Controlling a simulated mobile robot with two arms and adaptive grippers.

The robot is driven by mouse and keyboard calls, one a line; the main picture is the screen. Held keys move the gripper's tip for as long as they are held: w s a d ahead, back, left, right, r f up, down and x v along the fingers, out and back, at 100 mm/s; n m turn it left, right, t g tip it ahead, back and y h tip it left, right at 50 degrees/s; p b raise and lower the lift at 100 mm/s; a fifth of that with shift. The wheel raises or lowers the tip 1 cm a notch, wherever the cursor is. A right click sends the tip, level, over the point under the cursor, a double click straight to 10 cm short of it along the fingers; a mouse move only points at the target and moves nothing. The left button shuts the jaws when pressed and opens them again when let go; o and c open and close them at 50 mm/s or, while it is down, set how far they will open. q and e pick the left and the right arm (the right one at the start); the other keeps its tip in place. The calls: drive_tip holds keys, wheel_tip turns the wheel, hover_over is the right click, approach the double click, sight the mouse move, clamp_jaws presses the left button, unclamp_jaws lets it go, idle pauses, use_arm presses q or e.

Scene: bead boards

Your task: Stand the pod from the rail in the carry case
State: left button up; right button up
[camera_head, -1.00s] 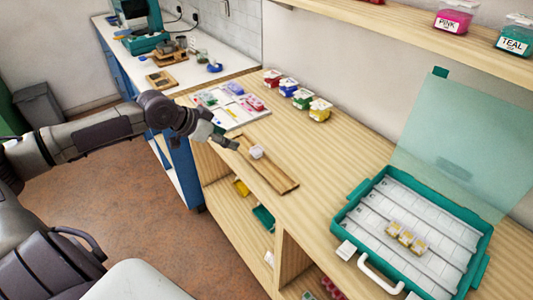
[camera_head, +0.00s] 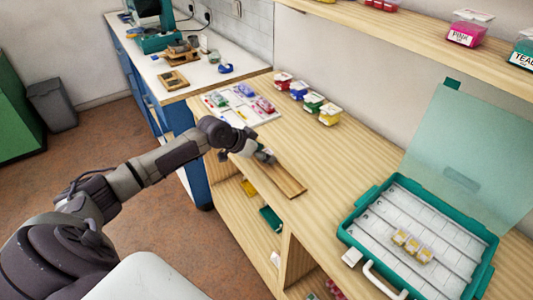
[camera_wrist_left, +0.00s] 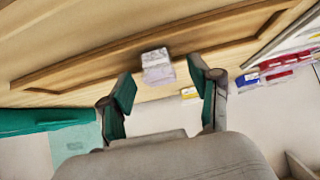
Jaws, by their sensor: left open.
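The pod (camera_wrist_left: 157,66) is a small pale box with a white top. It sits on the wooden rail (camera_head: 291,184), seen in the left wrist view, and is hidden by my gripper in the head view. My left gripper (camera_head: 266,157) is over the rail's far end. In the left wrist view its open fingers (camera_wrist_left: 161,75) stand apart with the pod just ahead, roughly centred between them. The teal carry case (camera_head: 350,216) lies open at the right with its clear lid up. Three yellowish pods (camera_head: 411,246) stand in one of its middle rows.
A shelf (camera_head: 420,57) with labelled tubs runs above. The bench between rail and case is clear.

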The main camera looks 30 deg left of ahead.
use_arm(q)
drive_tip(key=shift+w+d+f, duration=0.15)
drive_tip(key=shift+w+f, duration=0.25)
drive_tip(key=shift+s, duration=0.1)
drive_tip(key=c, duration=1.1)
drive_tip(key=shift+o, duration=0.2)
drive_tip(key=shift+r, duration=0.1)
